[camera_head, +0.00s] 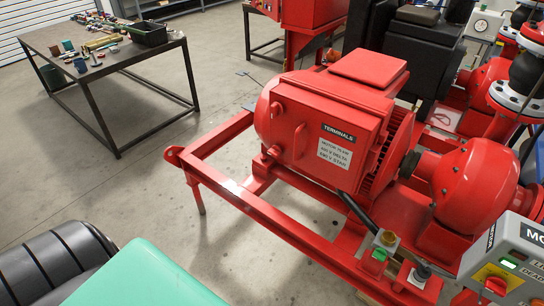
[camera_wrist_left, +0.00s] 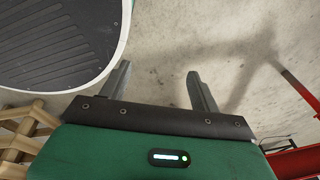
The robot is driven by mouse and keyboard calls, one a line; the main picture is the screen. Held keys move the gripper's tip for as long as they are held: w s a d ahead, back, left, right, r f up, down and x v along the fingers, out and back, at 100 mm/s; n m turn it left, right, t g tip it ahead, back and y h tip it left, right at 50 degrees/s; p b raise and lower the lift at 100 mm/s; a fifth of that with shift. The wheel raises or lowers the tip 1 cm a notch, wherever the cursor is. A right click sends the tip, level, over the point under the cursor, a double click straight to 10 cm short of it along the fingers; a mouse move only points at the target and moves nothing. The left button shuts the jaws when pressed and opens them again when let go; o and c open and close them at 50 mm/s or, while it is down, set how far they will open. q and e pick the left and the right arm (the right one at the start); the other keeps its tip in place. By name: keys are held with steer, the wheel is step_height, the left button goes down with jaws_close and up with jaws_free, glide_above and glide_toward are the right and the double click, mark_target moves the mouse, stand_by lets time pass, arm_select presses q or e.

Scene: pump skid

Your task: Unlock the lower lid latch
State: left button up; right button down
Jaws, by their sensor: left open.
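The red motor terminal box (camera_head: 340,115) stands on the red skid in the head view, with its lid labelled TERMINALS facing me. On the lid's left edge are two small red knob-like fittings, an upper one (camera_head: 277,108) and a lower one (camera_head: 273,152); the lower one appears to be the lower lid latch. A raised red handle (camera_head: 300,138) sits between them and the labels. My left gripper (camera_wrist_left: 160,90) is open and empty above the concrete floor in the left wrist view, away from the lid. The latch is not in that view. My right gripper is not in view.
The red skid frame (camera_head: 240,190) runs along the motor's near side. A control box (camera_head: 510,260) and push buttons stand at the lower right. A workbench (camera_head: 105,60) with parts is at the back left. Wooden slats (camera_wrist_left: 22,130) lie left in the wrist view.

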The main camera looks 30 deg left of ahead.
arm_select(q)
steer(key=w+a+r+m+t, duration=0.1)
steer(key=w+a+r+m, duration=0.15)
steer(key=w, duration=0.25)
steer(key=w+a+r+m+t+y+b, duration=0.1)
steer(key=w+a, duration=0.2)
steer(key=w, duration=0.1)
steer(key=w+a+r+m+t, duration=0.1)
steer(key=w+a+r+m, duration=0.1)
steer(key=w, duration=0.3)
steer(key=m+t+h+b, duration=0.35)
steer(key=m+t, duration=0.85)
steer(key=m, duration=1.5)
glide_toward(272, 155)
steer(key=shift+n+y, duration=0.25)
steer(key=shift+y, duration=0.2)
steer(key=w, duration=0.3)
steer(key=w+p, duration=0.1)
steer(key=w, duration=0.2)
steer(key=w+d, duration=0.1)
steer(key=w, duration=0.2)
steer(key=shift+w, duration=0.15)
steer(key=c, duration=1)
